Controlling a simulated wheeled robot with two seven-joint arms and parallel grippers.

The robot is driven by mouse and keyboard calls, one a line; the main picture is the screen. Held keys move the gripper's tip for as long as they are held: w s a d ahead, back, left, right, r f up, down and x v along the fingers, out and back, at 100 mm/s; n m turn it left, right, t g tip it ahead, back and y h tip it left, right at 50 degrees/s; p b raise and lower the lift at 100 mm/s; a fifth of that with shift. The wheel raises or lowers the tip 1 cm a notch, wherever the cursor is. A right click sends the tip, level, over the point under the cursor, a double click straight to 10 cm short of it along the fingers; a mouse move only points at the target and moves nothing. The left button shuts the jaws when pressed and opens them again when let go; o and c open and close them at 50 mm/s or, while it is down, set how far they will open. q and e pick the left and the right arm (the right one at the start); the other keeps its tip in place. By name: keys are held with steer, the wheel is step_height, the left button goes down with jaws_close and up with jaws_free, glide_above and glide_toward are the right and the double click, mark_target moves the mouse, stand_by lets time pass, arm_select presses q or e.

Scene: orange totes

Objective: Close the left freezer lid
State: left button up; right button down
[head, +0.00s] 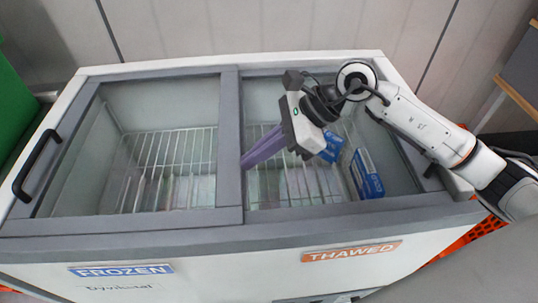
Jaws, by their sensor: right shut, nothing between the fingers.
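The chest freezer's left lid (231,150) is a glass pane in a grey frame. It lies over the left half of the freezer, with a black handle (37,165) at its left end. My right gripper (247,162) is shut and empty, its purple fingers together. It reaches in from the right over the right half. Its tips are at the grey bar on the left lid's right edge; I cannot tell whether they touch it. My left gripper is not in view.
Wire baskets show inside both halves. Blue boxes (368,175) lie in the right half, partly behind my right gripper. The front carries a blue FROZEN label (121,270) and an orange THAWED label (351,252). A wall stands behind; an orange tote (470,236) is at right.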

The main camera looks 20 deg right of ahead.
steer(key=shift+a, duration=0.15)
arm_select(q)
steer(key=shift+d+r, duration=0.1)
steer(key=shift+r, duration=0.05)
arm_select(e)
steer(key=shift+a, duration=0.1)
steer(key=shift+d+f, duration=0.15)
steer(key=shift+d, duration=0.2)
steer(key=d+b, duration=0.1)
steer(key=d, duration=0.1)
steer(key=shift+s+d+f+b, duration=0.15)
steer(key=shift+s+d+b, duration=0.2)
steer(key=shift+d, duration=0.05)
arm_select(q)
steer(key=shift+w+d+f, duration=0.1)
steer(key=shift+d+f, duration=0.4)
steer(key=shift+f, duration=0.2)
arm_select(e)
steer(key=v, duration=1.1)
steer(key=shift+s, duration=0.15)
